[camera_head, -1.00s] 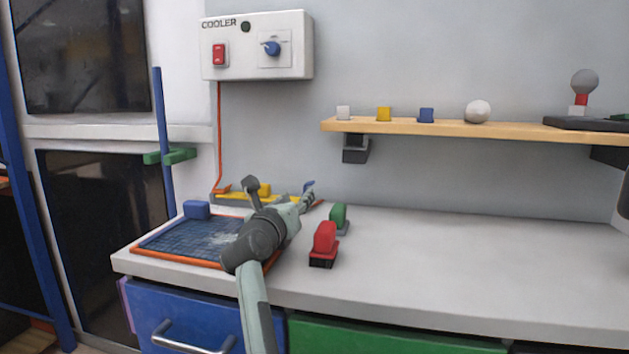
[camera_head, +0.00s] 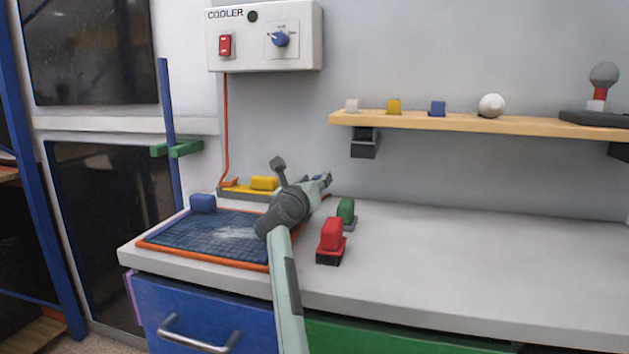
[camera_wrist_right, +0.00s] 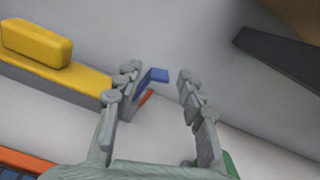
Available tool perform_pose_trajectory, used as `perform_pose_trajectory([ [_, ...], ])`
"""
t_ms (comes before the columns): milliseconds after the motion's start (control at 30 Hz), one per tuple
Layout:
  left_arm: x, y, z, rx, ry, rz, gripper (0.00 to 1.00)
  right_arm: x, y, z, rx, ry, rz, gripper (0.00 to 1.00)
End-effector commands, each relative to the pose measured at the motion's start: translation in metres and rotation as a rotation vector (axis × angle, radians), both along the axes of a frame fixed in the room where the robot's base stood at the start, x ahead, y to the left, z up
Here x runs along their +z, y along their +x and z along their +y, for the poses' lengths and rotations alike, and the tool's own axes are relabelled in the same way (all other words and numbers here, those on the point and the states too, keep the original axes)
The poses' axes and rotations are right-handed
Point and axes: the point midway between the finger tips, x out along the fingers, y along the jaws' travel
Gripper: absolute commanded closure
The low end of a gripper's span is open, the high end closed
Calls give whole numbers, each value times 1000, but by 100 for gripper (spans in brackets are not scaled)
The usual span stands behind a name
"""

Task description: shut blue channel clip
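The blue channel clip (camera_wrist_right: 158,75) shows in the right wrist view as a small raised blue flap at the end of the yellow channel (camera_wrist_right: 75,82). In the head view its blue tip (camera_head: 328,177) is mostly hidden by my right gripper (camera_head: 322,182). In the wrist view my right gripper (camera_wrist_right: 162,90) is open, with one finger on each side of the flap in the picture. I cannot tell whether a finger touches it. The yellow channel carries a yellow block (camera_head: 264,183). My left gripper is not in view.
A blue mesh mat (camera_head: 205,236) with an orange rim lies left of my right arm, a blue block (camera_head: 203,203) at its back. A red block (camera_head: 331,233) and a green block (camera_head: 346,209) stand right of it. The right worktop is clear. A wooden shelf (camera_head: 460,122) hangs above.

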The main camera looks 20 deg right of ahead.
Motion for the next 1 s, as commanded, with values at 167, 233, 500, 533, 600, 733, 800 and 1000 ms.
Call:
perform_pose_trajectory([
  [167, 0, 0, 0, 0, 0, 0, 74, 0, 0, 0, 0, 0, 0, 67],
  [233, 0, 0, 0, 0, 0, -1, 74, 0, 0, 0, 0, 0, 0, 75],
  [500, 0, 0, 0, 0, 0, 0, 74, 0, -1, -1, -3, -1, 1, 100],
  [533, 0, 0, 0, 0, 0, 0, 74, 0, -1, -1, -3, -1, 1, 100],
  [600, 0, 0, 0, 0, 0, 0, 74, 0, -1, -1, -4, -5, 3, 100],
  [733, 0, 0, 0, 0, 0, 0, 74, 0, 0, -1, -5, -27, 19, 100],
  [800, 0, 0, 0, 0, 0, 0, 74, 0, 0, 0, -6, -49, 35, 100],
  [1000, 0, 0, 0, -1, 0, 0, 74, 2, 3, 4, -6, -153, 105, 100],
])
